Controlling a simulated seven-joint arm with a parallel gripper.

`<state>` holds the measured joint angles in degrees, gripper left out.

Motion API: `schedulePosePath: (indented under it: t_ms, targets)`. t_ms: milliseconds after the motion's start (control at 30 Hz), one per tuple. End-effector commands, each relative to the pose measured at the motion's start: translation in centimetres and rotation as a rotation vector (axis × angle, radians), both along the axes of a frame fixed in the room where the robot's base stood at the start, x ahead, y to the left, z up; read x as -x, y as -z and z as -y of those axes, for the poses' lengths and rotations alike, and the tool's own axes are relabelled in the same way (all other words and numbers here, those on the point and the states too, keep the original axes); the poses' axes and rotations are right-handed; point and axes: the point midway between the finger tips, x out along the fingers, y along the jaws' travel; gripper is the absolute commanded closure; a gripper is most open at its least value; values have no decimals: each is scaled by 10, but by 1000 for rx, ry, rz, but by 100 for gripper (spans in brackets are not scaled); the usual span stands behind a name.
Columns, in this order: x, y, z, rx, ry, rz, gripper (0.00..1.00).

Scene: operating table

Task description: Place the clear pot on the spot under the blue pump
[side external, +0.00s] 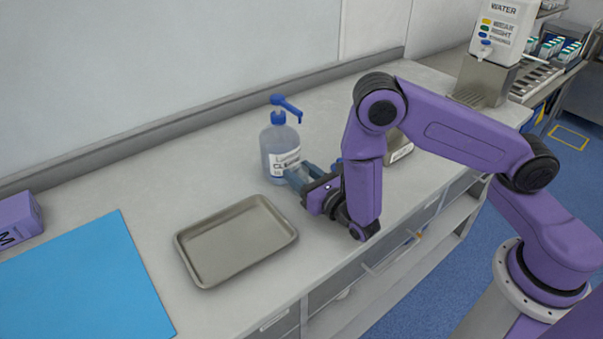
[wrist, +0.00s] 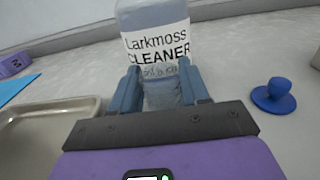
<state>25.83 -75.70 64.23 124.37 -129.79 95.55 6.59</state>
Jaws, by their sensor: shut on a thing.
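The clear pot (wrist: 160,92) is between the fingers of my gripper (wrist: 160,88), which is shut on it. In the side view my gripper (side external: 296,177) reaches left, low over the counter, and its fingers hide most of the pot. The pump bottle (side external: 279,148), clear-blue with a white Larkmoss CLEANER label, stands upright just beyond the fingertips. Its blue pump (side external: 287,106) has a spout pointing right, toward my arm. In the wrist view the bottle (wrist: 154,25) is directly behind the pot; whether they touch I cannot tell. The pump head is out of that view.
An empty metal tray (side external: 237,240) lies front left of the bottle. A blue knobbed object (wrist: 273,97) sits on the counter right of my gripper. A blue mat (side external: 85,285) and purple box (side external: 18,219) are at left. A wall runs behind.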

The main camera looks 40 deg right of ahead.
Motion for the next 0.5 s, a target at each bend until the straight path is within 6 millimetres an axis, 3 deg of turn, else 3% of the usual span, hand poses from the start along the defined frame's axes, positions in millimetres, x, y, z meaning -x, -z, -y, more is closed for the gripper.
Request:
schedulePosePath:
  t_ms: [33, 100, 500]
  targets:
    - [0, 1, 0, 0, 0, 0, 52]
    - [0, 1, 0, 0, 0, 0, 29]
    - [1, -2, -1, 0, -1, 0, 29]
